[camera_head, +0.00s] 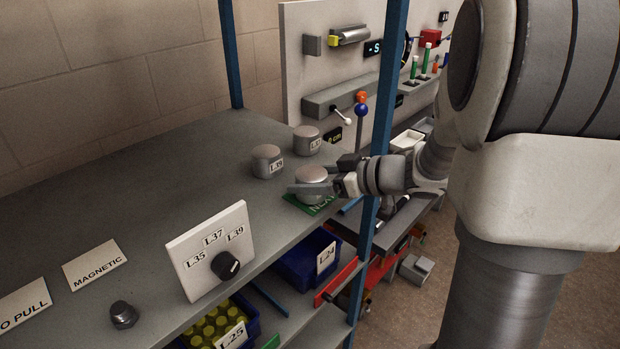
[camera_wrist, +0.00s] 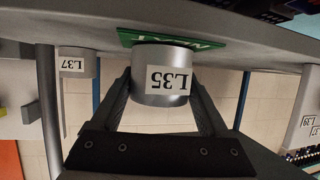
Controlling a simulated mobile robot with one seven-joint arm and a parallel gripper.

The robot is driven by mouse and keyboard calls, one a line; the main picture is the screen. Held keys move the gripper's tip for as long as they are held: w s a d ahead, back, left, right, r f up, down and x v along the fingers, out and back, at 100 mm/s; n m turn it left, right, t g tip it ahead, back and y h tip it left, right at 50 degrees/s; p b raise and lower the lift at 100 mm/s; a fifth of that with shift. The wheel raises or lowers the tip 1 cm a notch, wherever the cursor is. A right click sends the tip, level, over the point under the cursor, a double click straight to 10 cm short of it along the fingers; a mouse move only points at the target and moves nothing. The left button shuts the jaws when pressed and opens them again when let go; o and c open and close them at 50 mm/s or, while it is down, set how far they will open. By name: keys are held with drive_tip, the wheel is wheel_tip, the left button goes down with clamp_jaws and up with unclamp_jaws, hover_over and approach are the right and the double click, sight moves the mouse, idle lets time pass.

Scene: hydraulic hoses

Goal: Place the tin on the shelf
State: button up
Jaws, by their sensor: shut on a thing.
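The tin labelled L35 (camera_wrist: 165,75) is a silver cylinder, upside down in the wrist view. My gripper (camera_wrist: 160,95) is shut on it, with one finger on each side. In the head view the tin (camera_head: 312,180) is at the right edge of the grey shelf (camera_head: 140,180), over the green NEXT plate (camera_head: 318,208). The plate also shows at the tin's base in the wrist view (camera_wrist: 150,36). I cannot tell whether the tin rests on the plate or is slightly above it. My gripper (camera_head: 312,188) reaches in from the right, past the blue post.
Two other tins (camera_head: 267,161) (camera_head: 307,140) stand behind. A blue post (camera_head: 380,150) rises close to my wrist. A dial board (camera_head: 212,250), a dark knob (camera_head: 123,315) and label cards (camera_head: 95,265) occupy the front. The shelf's left middle is clear. Blue bins (camera_head: 305,258) sit below.

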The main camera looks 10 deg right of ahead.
drive_tip(key=shift+f, duration=0.15)
drive_tip(key=o, duration=1.3)
drive_tip(key=shift+s+d+r, duration=0.1)
drive_tip(key=shift+d+r, duration=0.05)
drive_tip(key=shift+r, duration=0.1)
drive_tip(key=v, duration=1.1)
drive_tip(key=shift+s+d+r, duration=0.15)
drive_tip(key=shift+s+d, duration=0.05)
drive_tip(key=shift+s, duration=0.05)
